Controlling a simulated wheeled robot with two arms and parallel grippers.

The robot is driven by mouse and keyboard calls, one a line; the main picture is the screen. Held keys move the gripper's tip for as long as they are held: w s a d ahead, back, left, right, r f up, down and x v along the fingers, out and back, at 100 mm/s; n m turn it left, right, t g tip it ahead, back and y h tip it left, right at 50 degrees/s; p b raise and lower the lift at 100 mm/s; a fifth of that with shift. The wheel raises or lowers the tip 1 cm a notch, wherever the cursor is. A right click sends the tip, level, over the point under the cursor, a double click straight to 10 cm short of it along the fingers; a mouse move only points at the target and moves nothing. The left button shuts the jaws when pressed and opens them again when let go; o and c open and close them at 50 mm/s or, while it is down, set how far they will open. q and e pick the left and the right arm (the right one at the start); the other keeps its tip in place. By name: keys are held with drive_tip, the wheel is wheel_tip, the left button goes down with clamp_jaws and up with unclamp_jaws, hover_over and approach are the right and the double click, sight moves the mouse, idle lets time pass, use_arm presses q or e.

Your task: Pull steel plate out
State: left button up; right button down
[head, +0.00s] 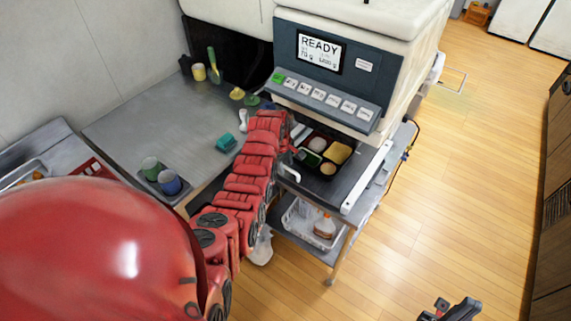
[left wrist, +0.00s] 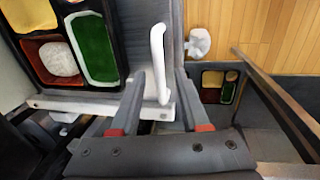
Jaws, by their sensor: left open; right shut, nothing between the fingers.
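The grey steel plate (head: 347,186) sticks out of the front of the machine and carries a dark bento tray (head: 343,137) with food in its compartments. In the left wrist view, the plate (left wrist: 172,22) has a white upright handle (left wrist: 157,50). My left gripper (left wrist: 160,76) is open, with one finger on each side of the handle's lower part; I cannot tell whether they touch it. In the head view, the red left arm hides part of the plate's left side. My right gripper (head: 450,308) is shut and empty at the bottom right, far from the plate.
The machine (head: 340,75) shows READY above a row of buttons. A shelf below holds a white basket (head: 306,226). Green and blue cups (head: 170,182) stand on the left counter. Wooden floor (head: 440,190) to the right is free. A second food tray (left wrist: 220,86) shows in the wrist view.

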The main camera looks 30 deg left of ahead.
use_arm(q)
clamp_jaws()
idle(1.3)
